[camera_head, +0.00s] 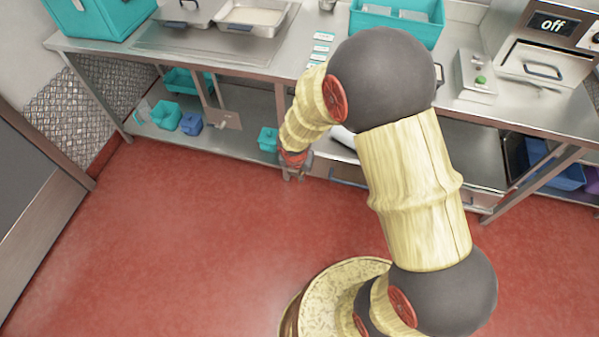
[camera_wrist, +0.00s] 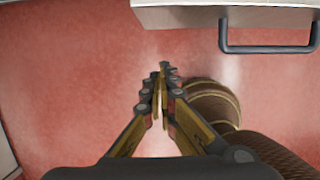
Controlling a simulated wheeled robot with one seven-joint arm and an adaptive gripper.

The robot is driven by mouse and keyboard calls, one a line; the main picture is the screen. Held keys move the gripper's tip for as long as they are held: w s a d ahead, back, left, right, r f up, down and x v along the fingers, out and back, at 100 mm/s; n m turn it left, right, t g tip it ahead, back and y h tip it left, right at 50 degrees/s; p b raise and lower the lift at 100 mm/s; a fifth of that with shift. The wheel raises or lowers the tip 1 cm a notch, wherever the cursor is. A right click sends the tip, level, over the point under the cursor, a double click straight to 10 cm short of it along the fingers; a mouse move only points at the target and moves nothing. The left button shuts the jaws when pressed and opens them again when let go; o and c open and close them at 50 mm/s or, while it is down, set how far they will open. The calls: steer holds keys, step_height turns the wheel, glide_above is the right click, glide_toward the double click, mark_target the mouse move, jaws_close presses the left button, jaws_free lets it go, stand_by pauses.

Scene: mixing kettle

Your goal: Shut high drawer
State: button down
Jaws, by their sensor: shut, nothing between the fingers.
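A pale metal drawer (camera_wrist: 180,17) with a dark bar handle (camera_wrist: 268,49) shows at the top right of the wrist view. In the head view, a metal drawer front (camera_head: 346,174) shows under the counter, largely hidden behind my arm. I cannot tell how far it is pulled out. My gripper (camera_wrist: 161,80) is shut and empty, its fingertips together over the red floor, below and left of the handle in the wrist view and apart from it. In the head view my gripper (camera_head: 293,170) is low at the counter's front, left of the drawer front.
The steel counter (camera_head: 270,88) holds a metal pan (camera_head: 250,18), a teal crate (camera_head: 397,22) and a machine reading "off" (camera_head: 552,25). Teal bins (camera_head: 166,116) stand on the lower shelf at left. A blue bin (camera_head: 555,168) is at right. The red floor (camera_head: 180,230) is clear at front left.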

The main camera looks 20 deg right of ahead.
steer(key=w+d+f+b, duration=0.2)
steer(key=w+d+f, duration=0.1)
steer(key=w+f, duration=0.1)
steer(key=shift+w+f, duration=0.15)
steer(key=shift+f, duration=0.1)
steer(key=shift+w, duration=0.1)
stand_by(0.3)
